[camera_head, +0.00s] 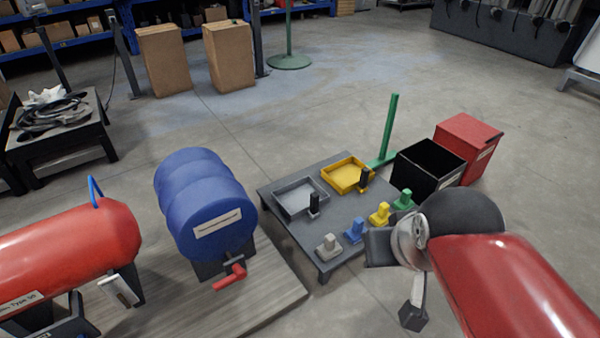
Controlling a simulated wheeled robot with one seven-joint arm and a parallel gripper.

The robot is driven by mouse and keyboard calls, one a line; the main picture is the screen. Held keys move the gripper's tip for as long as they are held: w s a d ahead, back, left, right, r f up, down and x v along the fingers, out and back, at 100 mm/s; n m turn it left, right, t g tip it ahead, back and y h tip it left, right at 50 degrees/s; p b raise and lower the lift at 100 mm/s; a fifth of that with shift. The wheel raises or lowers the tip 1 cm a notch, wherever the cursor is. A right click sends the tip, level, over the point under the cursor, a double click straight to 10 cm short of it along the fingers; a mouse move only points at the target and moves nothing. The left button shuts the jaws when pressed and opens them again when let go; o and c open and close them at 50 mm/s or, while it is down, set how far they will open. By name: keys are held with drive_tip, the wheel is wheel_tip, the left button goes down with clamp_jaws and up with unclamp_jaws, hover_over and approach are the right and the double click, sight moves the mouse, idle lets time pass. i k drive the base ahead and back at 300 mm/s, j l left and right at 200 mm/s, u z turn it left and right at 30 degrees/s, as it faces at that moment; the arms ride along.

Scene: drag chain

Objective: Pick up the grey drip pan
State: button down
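The grey drip pan (297,196) is a shallow, open tray lying flat on the left part of a low dark table (295,233). A black upright piece (314,204) stands at its right front corner. The pan looks empty, and nothing touches it from above. My gripper (397,280) is at the lower right, at the end of my red arm. It is right of the table's front edge and well apart from the pan.
A yellow pan (348,174) sits behind and right of the grey one. Grey (328,248), blue (355,230), yellow (380,214) and green (404,200) blocks line the table's right side.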

sight(298, 198)
drive_tip(key=i+j+u, duration=0.25)
drive_tip(key=u, duration=0.2)
drive_tip(key=i+j+u, duration=0.1)
drive_tip(key=i+u, duration=0.35)
